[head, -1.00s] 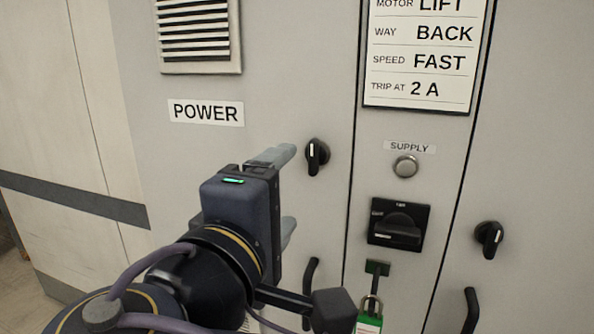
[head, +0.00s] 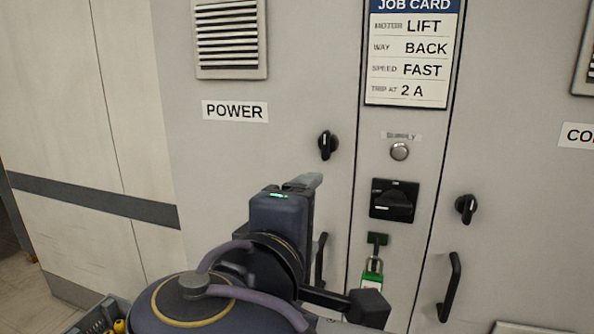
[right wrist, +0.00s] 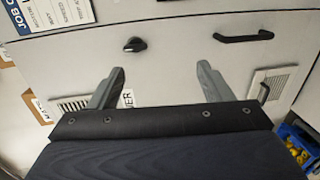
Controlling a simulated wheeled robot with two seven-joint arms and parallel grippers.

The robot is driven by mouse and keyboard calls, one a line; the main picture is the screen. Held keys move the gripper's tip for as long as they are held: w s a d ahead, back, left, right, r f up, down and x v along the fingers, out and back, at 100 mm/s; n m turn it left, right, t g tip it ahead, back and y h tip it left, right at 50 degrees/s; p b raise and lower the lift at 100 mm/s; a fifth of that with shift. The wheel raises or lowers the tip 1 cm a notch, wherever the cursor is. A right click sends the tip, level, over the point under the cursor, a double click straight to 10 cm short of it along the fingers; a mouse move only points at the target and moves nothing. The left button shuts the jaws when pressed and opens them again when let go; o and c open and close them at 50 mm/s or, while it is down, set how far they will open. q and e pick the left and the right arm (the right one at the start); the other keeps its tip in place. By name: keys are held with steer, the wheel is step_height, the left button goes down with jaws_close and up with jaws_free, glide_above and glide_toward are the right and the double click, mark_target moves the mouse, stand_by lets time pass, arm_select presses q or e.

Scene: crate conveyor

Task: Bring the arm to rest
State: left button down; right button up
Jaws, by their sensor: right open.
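My right gripper (head: 303,185) is in front of the grey cabinet door labelled POWER (head: 235,111), at the middle of the head view. One finger shows there; the other is hidden behind the gripper body. In the right wrist view the two grey fingers (right wrist: 166,66) stand wide apart with nothing between them. The gripper is below and left of the black rotary knob (head: 327,145) in the head view; contact with the cabinet is not seen. My left gripper is not in view.
The middle panel carries the job card (head: 408,60), supply lamp (head: 399,152), black rotary switch (head: 393,200) and a green tag (head: 372,277). A door handle (head: 449,287) is at the right. A blue crate with yellow items (right wrist: 298,145) shows in the right wrist view.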

steer(key=d+f+m+g+y, duration=0.3)
steer(key=d+f+g, duration=0.5)
steer(key=d+f, duration=1)
steer(key=s+d+f+m+g+y, duration=0.1)
steer(key=s+f+m+y, duration=0.5)
steer(key=s+f+m, duration=0.6)
steer(key=shift+s+d+f+m+g, duration=0.2)
steer(key=shift+s+f+m+g, duration=0.15)
steer(key=shift+s+f, duration=0.4)
steer(key=shift+w+f, duration=0.1)
